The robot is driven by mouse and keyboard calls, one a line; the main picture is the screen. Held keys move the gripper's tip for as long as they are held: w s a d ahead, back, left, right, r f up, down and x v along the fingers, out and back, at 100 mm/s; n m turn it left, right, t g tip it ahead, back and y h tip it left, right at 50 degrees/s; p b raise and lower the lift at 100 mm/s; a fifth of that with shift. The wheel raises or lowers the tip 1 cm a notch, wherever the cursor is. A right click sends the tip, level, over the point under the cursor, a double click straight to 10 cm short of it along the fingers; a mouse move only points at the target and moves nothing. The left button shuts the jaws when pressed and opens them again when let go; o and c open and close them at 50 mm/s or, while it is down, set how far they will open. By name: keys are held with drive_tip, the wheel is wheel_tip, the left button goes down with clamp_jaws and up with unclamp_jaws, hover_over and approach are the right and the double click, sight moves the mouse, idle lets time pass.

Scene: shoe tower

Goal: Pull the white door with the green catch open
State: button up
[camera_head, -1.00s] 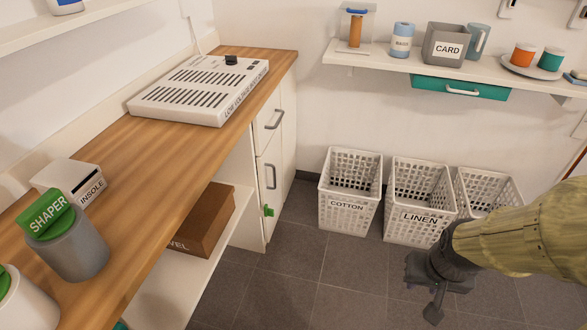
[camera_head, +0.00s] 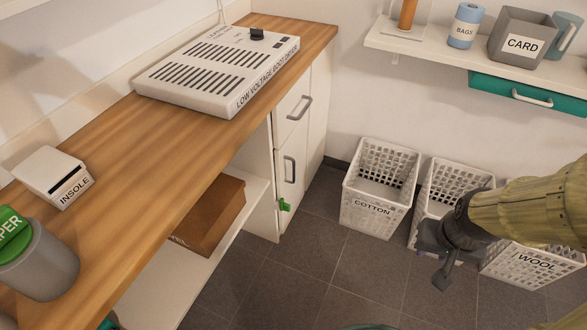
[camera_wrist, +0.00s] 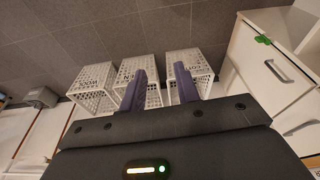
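The white door (camera_head: 291,181) with the green catch (camera_head: 285,205) is the lower cabinet front under the wooden counter, left of the baskets. It looks shut. It has a grey bar handle (camera_head: 289,169), with the catch below it near the door's edge. In the wrist view the door (camera_wrist: 250,60), its green catch (camera_wrist: 263,40) and its handle (camera_wrist: 276,68) are at the right. My gripper (camera_head: 441,279) is right of the door, in front of the baskets, well apart from it. In the wrist view its two fingers (camera_wrist: 160,88) are spread with nothing between them.
White baskets marked COTTON (camera_head: 379,187), LINEN (camera_head: 436,195) and WOOL (camera_head: 530,265) stand along the wall. The counter (camera_head: 150,150) holds a boot dryer (camera_head: 218,70) and containers. A brown box (camera_head: 207,216) sits on the shelf below. The floor before the door is clear.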

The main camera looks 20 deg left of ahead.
idle(0.3)
drive_tip(key=w+a+f+n+t+y+b, duration=0.3)
drive_tip(key=w+a+f+n+t+b, duration=0.35)
drive_tip(key=w+f, duration=0.75)
drive_tip(key=w+a+f+n+t+y+b, duration=0.1)
drive_tip(key=a+f+n+y+b, duration=0.1)
drive_tip(key=a, duration=0.7)
drive_tip(key=w+a+f+n+t+y+b, duration=0.1)
drive_tip(key=w+a+f+n+y+b, duration=0.1)
drive_tip(key=a+f+y+b, duration=0.3)
drive_tip(key=a+y+b, duration=0.1)
drive_tip(key=a+y, duration=0.3)
drive_tip(key=a, duration=0.1)
drive_tip(key=shift+w+f+b, duration=0.2)
drive_tip(key=shift+w+b, duration=0.05)
drive_tip(key=shift+b, duration=0.1)
